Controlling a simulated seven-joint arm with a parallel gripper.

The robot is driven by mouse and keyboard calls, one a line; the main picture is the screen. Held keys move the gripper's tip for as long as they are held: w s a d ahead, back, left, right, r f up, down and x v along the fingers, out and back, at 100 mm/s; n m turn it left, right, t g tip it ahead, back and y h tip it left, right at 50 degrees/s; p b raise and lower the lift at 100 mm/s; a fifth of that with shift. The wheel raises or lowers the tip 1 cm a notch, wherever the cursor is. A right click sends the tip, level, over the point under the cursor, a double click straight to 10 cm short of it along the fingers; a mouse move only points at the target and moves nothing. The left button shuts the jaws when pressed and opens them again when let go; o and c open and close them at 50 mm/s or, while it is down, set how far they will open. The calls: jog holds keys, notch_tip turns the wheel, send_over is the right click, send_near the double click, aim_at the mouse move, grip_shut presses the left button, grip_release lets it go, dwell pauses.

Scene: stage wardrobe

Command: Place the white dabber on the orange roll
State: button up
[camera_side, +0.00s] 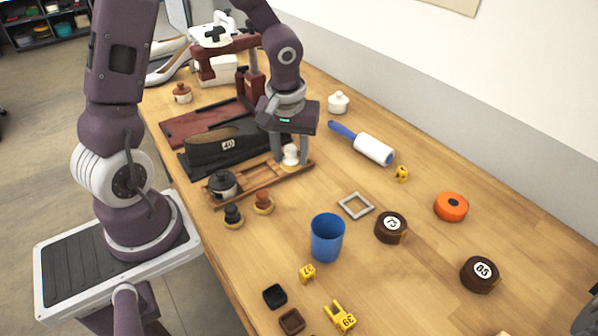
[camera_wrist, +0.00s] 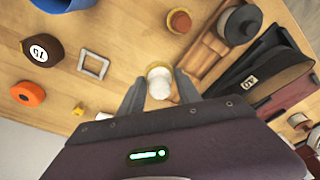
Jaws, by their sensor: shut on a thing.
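The white dabber (camera_side: 290,152), with a rounded white top and a tan base, is between the two fingers of my gripper (camera_side: 291,158). My gripper is shut on it at the far end of a wooden tray (camera_side: 262,181). In the wrist view the dabber (camera_wrist: 159,80) shows between the fingertips (camera_wrist: 160,88). I cannot tell whether its base is touching the tray. The orange roll (camera_side: 451,207), a flat disc with a dark centre hole, lies on the table at the right. It shows at the left edge of the wrist view (camera_wrist: 28,94).
A dark pot (camera_side: 222,184) stands at the tray's near end. Bare tabletop surrounds the orange roll.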

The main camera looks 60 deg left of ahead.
jog(key=shift+r, duration=0.55)
jog(key=w+d+f+m, duration=0.2)
jog(key=w, duration=2.1)
jog(key=m+h, duration=0.2)
jog(key=m, duration=0.9)
send_over(455, 202)
jog(key=shift+s+a+f, duration=0.1)
jog(key=shift+a+f, duration=0.1)
jog(key=shift+f, duration=0.25)
jog(key=shift+s+a+f, duration=0.1)
jog(key=shift+a+f, duration=0.05)
jog(key=shift+f, duration=0.3)
jog(key=shift+s+d+f+m, duration=0.1)
jog(key=shift+d+f+m, duration=0.1)
jog(key=shift+f, duration=0.4)
jog(key=shift+s+d+f+m, duration=0.1)
jog(key=shift+d+f, duration=0.05)
jog(key=shift+f, duration=0.4)
jog(key=shift+w+f, duration=0.1)
jog(key=shift+f, duration=0.25)
jog(key=shift+a+f, duration=0.1)
jog(key=shift+f, duration=0.05)
